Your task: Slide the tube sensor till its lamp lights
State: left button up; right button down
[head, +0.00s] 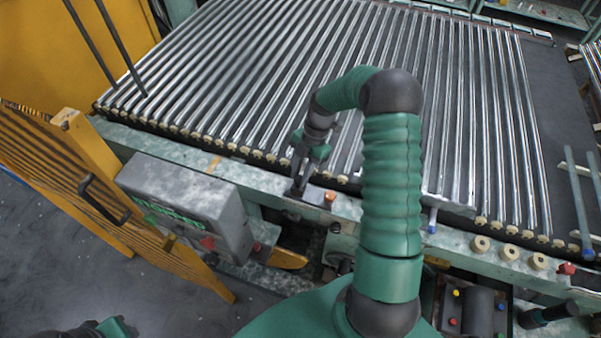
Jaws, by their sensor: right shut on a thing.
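My right gripper (298,184) reaches down to the green front rail (385,213), beside the ends of the glass tubes. It is shut on a small grey block, which I take to be the tube sensor (313,194). The fingers and wrist hide part of this block. A small orange-red cap (330,197) shows at its right end; I cannot tell whether it is a lamp or whether it is lit. The glass tubes (250,75) lie side by side on the dark bed behind the rail. My left gripper is not in view; only a bit of my arm shows at the bottom left.
A grey control box (185,205) stands left of the gripper, in front of the rail. A yellow slatted gate (100,190) is at the left. Several cream rollers (509,252) sit on the rail at the right.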

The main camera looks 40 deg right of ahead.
jog(key=shift+d, duration=0.15)
dwell(0.5)
jog(key=c, duration=1.2)
grip_release()
jog(key=shift+s, duration=0.1)
jog(key=b+v, duration=0.2)
jog(key=v, duration=1.5)
jog(key=shift+f, duration=0.15)
